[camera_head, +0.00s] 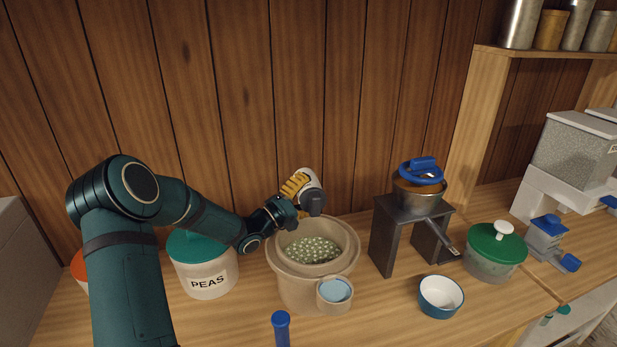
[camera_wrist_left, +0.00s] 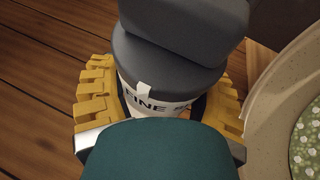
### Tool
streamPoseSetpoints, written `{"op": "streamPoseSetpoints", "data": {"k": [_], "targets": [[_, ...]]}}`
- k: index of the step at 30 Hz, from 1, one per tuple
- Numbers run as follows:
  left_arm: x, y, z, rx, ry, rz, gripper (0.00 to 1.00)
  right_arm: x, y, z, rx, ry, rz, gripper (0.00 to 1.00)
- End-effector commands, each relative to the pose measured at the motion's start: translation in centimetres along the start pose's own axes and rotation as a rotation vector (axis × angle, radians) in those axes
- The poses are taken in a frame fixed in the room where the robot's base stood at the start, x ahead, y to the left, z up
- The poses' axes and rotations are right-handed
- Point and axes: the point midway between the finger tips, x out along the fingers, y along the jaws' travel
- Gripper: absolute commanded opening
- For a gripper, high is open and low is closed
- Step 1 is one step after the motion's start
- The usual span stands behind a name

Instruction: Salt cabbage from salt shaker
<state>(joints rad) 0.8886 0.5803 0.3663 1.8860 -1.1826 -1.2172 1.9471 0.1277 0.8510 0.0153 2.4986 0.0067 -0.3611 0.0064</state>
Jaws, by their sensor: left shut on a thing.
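My left gripper (camera_head: 297,186) has yellow fingers and is shut on the salt shaker (camera_head: 313,200), above the back rim of a beige crock (camera_head: 291,283). The shaker has a white body and a dark grey cap; in the head view the cap points downward. In the left wrist view the yellow fingers stand on both sides of the shaker (camera_wrist_left: 165,60), whose label reads "FINE" and then is cut off. Pale green chopped cabbage (camera_head: 312,250) lies in the crock, and it also shows at the right edge of the wrist view (camera_wrist_left: 308,140). My right gripper is not in view.
A "PEAS" jar (camera_head: 207,281) stands left of the crock. A small cup of blue contents (camera_head: 335,291) is at the crock's front. A blue-handled tool (camera_head: 281,325), metal mill (camera_head: 386,235), blue bowl (camera_head: 441,297) and green-lidded container (camera_head: 495,250) stand nearby.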

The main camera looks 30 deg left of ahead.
Motion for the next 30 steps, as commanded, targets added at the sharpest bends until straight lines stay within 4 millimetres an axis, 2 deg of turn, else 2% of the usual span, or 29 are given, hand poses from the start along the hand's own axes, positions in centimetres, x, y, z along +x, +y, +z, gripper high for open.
{"op": "streamPoseSetpoints", "data": {"k": [1,8,21,30], "targets": [[0.1,0.5,0.1,-0.046,0.018,-0.018,0.23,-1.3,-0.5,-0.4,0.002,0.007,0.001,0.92],[-0.2,-0.4,0.1,-0.224,0.081,-0.09,0.23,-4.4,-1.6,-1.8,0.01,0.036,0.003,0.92],[-0.9,-1.8,0.6,-0.52,0.188,-0.21,0.23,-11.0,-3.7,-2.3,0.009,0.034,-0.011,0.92],[-1.3,-2.7,0.7,-0.647,0.234,-0.262,0.23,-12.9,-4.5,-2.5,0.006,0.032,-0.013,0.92]]}}
